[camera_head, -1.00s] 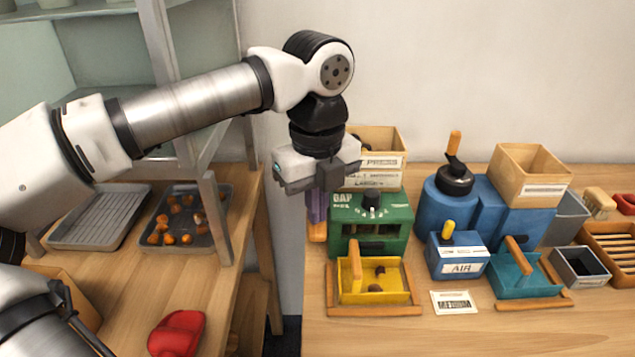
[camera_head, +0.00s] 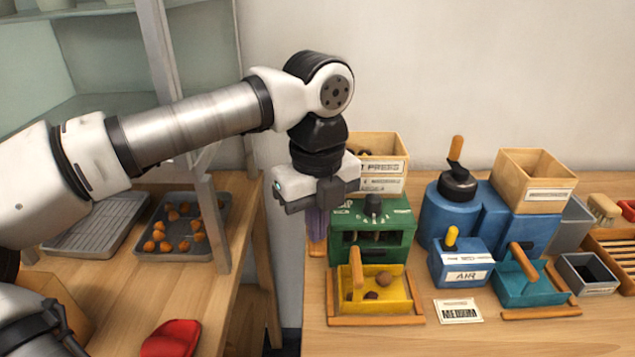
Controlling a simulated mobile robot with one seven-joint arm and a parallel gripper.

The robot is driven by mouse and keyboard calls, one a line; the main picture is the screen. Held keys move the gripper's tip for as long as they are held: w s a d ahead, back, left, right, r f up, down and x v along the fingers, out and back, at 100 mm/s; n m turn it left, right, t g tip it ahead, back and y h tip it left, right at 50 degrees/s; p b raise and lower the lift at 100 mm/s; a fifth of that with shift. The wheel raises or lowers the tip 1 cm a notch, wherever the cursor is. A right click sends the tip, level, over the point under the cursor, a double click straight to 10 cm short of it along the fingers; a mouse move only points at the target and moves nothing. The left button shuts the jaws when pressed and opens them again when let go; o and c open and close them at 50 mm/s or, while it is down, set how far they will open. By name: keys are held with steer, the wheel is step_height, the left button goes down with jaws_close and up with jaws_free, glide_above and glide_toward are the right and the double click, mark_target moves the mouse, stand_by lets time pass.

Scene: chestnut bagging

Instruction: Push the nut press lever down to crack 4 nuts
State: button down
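Brownish shapes show faintly in the window. A yellow tray (camera_head: 345,308) with an upright orange handle (camera_head: 357,269) sits before it and holds brown nuts (camera_head: 383,279). My gripper (camera_head: 318,196) hangs pointing down at the press's upper left and covers part of it. A purple piece (camera_head: 317,223) shows just below the gripper. I cannot tell whether it is the lever or whether they touch. The fingers' opening is not clear.
A wooden box (camera_head: 395,166) stands behind the press top. A blue machine (camera_head: 435,216), a blue AIR box (camera_head: 447,272), a teal tray (camera_head: 507,291) and a label card (camera_head: 458,310) lie to the right. A shelf post (camera_head: 212,225) and nut tray (camera_head: 215,254) are left.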

steer(key=shift+f, duration=0.45)
step_height(320, 180, up, 10)
steer(key=p, duration=0.6)
steer(key=shift+w+f, duration=0.15)
steer(key=shift+w, duration=0.25)
steer(key=shift+f, duration=0.1)
steer(key=shift+f+b, duration=0.95)
steer(key=shift+f, duration=0.15)
steer(key=shift+f+b, duration=0.95)
steer(key=shift+f, duration=0.1)
steer(key=shift+s, duration=0.1)
